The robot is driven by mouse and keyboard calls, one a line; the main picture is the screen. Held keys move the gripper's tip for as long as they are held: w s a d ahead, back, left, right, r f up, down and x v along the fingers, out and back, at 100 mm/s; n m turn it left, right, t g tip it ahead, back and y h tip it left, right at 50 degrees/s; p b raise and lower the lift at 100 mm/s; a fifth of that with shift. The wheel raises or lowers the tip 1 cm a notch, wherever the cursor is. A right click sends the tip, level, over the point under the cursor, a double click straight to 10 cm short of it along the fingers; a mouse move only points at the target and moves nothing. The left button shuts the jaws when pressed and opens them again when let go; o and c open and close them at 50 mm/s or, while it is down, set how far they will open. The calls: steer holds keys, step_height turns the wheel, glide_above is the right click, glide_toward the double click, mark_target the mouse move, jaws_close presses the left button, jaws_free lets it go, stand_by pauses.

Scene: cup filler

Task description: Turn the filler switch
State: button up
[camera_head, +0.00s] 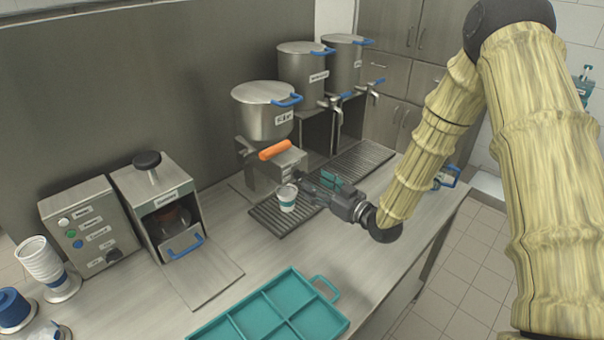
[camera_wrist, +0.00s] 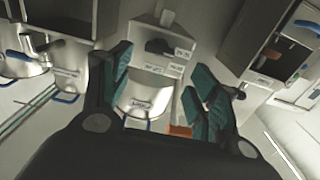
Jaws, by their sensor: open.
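The filler (camera_head: 275,165) is a metal box under a pot (camera_head: 263,112), with an orange handle (camera_head: 275,149) at its top front. In the wrist view, a dark knob (camera_wrist: 160,47), seemingly the switch, shows among small labels on a pale face. It lies just beyond my fingertips, roughly between them, and looks untouched. The orange part (camera_wrist: 180,131) shows beside the right finger. My gripper (camera_head: 318,184) is open and empty in front of the filler, low over the drip grate (camera_head: 272,220). A white cup (camera_head: 288,199) stands upright on the grate, close to the left of my gripper.
More pots with taps (camera_head: 303,75) stand behind. A control box (camera_head: 90,228), an open dispenser (camera_head: 160,200) and stacked cups (camera_head: 42,262) are at left. A teal tray (camera_head: 275,312) lies at the front. The counter between the tray and the grate is clear.

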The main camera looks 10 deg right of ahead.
mark_target(303, 177)
steer(key=w+a, duration=0.1)
steer(key=w, duration=0.1)
steer(key=w+a+f+p, duration=0.1)
steer(key=w, duration=0.1)
steer(key=w+a, duration=0.1)
steer(key=w, duration=0.1)
steer(key=shift+f, duration=0.35)
steer(key=shift+w, duration=0.3)
steer(key=shift+s+r, duration=0.25)
steer(key=shift+s, duration=0.1)
steer(key=shift+s+r, duration=0.6)
steer(key=shift+s, duration=0.2)
steer(key=shift+c, duration=1.4)
steer(key=c, duration=0.3)
steer(key=shift+w+f, duration=0.55)
steer(key=c, duration=0.4)
steer(key=shift+s+r, duration=0.1)
steer(key=shift+c, duration=0.2)
